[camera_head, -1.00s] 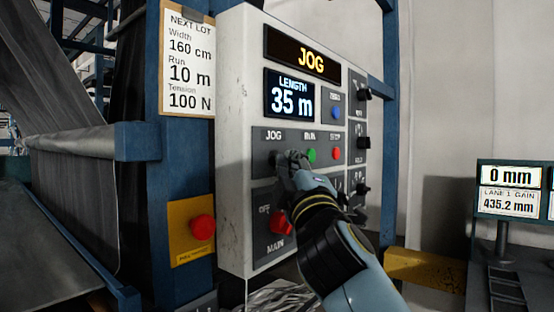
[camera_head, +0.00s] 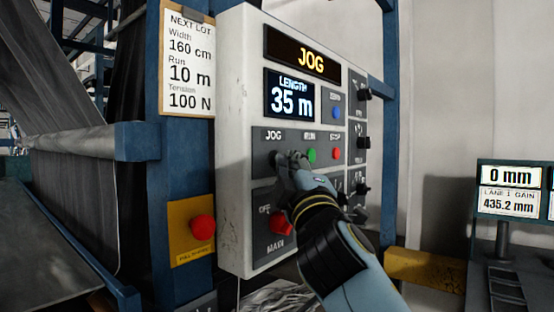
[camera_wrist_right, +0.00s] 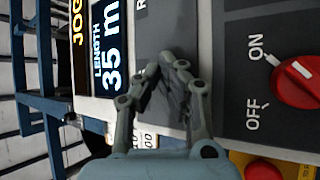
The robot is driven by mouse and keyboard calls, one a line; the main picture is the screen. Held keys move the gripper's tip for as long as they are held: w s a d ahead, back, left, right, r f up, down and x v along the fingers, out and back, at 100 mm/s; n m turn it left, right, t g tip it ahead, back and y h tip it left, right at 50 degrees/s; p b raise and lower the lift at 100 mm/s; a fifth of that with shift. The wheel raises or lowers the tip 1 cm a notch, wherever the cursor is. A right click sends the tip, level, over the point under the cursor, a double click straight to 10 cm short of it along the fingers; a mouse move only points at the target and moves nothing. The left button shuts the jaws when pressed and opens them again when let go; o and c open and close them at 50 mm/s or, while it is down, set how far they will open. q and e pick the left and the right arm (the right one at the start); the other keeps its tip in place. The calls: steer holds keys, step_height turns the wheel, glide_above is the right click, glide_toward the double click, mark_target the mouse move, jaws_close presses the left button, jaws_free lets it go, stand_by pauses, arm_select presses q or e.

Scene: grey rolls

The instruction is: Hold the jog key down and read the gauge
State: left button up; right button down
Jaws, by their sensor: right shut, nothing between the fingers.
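The white control panel (camera_head: 235,130) fills the middle of the head view. Its top display (camera_head: 302,55) reads JOG in yellow, and the length gauge (camera_head: 290,95) below reads 35 m. My right gripper (camera_head: 282,157) is shut and empty, its fingertips at the spot under the JOG label. It hides the jog key, so I cannot see how far the key is pressed. In the right wrist view, the closed fingertips (camera_wrist_right: 172,58) are against the dark key plate, and the length gauge (camera_wrist_right: 110,45) shows again. My left gripper is out of view.
Near the jog key are a green RUN button (camera_head: 311,154), a red STOP button (camera_head: 336,153) and a blue ZERO button (camera_head: 337,112). The red main switch (camera_head: 281,222) sits just below my wrist. A red stop button (camera_head: 202,227) is on a yellow plate. A lot card (camera_head: 188,62) hangs left.

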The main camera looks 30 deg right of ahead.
steer(key=shift+s, duration=0.1)
stand_by(0.6)
steer(key=shift+s+d, duration=0.35)
steer(key=shift+s, duration=0.3)
steer(key=shift+s, duration=0.1)
steer(key=s, duration=0.1)
steer(key=s+d, duration=0.1)
steer(key=s, duration=0.1)
steer(key=s+d, duration=0.1)
steer(key=shift+s+b, duration=0.25)
steer(key=shift+b, duration=0.05)
